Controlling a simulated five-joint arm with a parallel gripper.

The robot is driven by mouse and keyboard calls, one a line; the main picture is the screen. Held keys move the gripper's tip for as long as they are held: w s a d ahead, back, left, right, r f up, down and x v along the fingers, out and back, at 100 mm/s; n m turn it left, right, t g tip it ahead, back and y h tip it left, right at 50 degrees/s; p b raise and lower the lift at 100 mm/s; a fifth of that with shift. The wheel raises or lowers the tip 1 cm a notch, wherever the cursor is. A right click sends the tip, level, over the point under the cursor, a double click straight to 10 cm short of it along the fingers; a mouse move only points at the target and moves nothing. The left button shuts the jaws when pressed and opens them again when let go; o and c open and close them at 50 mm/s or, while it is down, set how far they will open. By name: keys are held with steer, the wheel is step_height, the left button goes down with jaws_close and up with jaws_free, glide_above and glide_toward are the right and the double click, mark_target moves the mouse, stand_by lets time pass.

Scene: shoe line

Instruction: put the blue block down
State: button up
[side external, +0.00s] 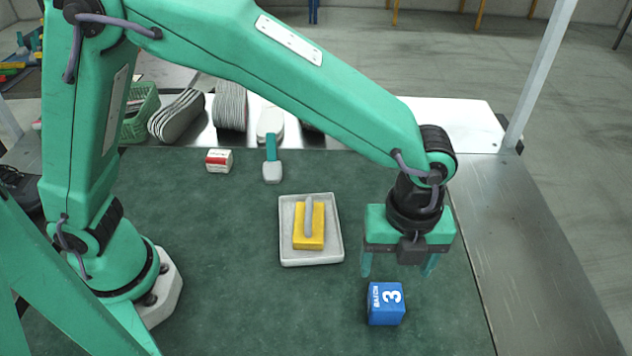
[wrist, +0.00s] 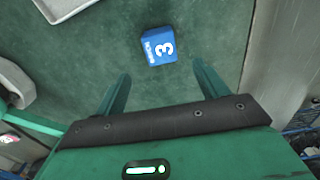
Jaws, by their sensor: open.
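The blue block (side external: 386,303), marked with a white 3, rests on the dark green mat near the front right in the side view. It also shows in the wrist view (wrist: 158,45), beyond the fingertips and roughly between their lines. My gripper (side external: 398,270) is open and empty, raised above and a little behind the block. Its two fingers are spread wide in the wrist view (wrist: 161,80) and do not touch the block. None of the block is covered by the fingers.
A light grey tray (side external: 283,250) holding a yellow brush-like block (side external: 309,236) lies left of the gripper. A red-and-white box (side external: 219,160) and a green-handled brush (side external: 272,165) lie farther back. Shoe soles (side external: 230,105) stand behind. The mat (side external: 440,320) is clear around the block.

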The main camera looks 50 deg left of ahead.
steer(key=a+r+n+t+h, duration=0.1)
steer(key=a+r+n, duration=0.45)
steer(key=a, duration=0.35)
steer(key=a+r+n+t, duration=0.1)
steer(key=a+r+n, duration=0.4)
steer(key=a+n, duration=0.3)
steer(key=s+a+n+t, duration=0.1)
steer(key=s+a+n, duration=0.3)
steer(key=a+n, duration=0.2)
steer(key=s+a+r+n+t+y, duration=0.1)
steer(key=s+a+n, duration=0.4)
steer(key=a, duration=0.5)
steer(key=shift+s+r+n+t, duration=0.25)
steer(key=shift+n+t, duration=0.55)
steer(key=shift+n, duration=0.45)
